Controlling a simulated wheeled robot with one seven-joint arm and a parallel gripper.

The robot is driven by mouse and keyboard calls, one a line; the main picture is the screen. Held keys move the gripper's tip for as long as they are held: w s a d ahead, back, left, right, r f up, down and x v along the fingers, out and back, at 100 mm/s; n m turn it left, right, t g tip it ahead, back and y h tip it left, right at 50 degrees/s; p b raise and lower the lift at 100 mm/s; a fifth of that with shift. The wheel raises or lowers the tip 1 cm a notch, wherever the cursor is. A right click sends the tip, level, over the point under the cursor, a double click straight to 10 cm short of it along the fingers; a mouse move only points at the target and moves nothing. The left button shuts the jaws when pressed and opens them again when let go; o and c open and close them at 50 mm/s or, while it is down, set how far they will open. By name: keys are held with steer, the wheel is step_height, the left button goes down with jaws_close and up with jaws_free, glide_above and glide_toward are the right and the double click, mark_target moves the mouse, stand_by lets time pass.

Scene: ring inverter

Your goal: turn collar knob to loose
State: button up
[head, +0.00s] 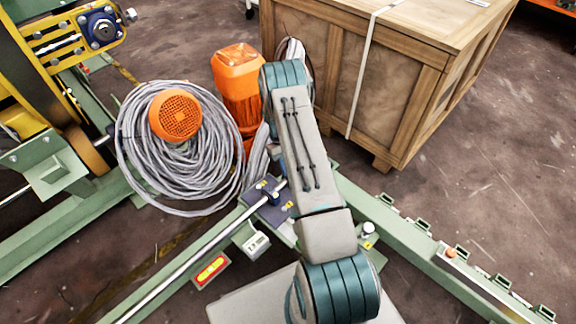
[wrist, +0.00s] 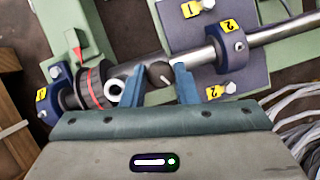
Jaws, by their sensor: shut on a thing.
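In the wrist view the dark round knob (wrist: 160,73) with a white line on it sits at the steel shaft (wrist: 200,56), between the two blue fingers of my gripper (wrist: 160,88). The fingers are shut on the knob, one on each side. The white line runs slantwise; no word for loose or tight can be read. A blue collar (wrist: 231,50) with a yellow "2" tag is around the shaft to the right of the fingers. In the head view my arm hides the gripper and the knob.
In the wrist view, a black ring with a red stripe (wrist: 93,86) and a red pointer (wrist: 78,54) are to the left. A cable coil (head: 150,185), orange motor (head: 238,85) and wooden crate (head: 405,75) stand around the green frame (head: 385,222).

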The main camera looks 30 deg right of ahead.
stand_by(0.3)
steer(key=o, duration=1)
steer(key=shift+r, duration=0.1)
steer(key=p+v, duration=0.4)
steer(key=v, duration=0.9)
steer(key=shift+r, duration=0.3)
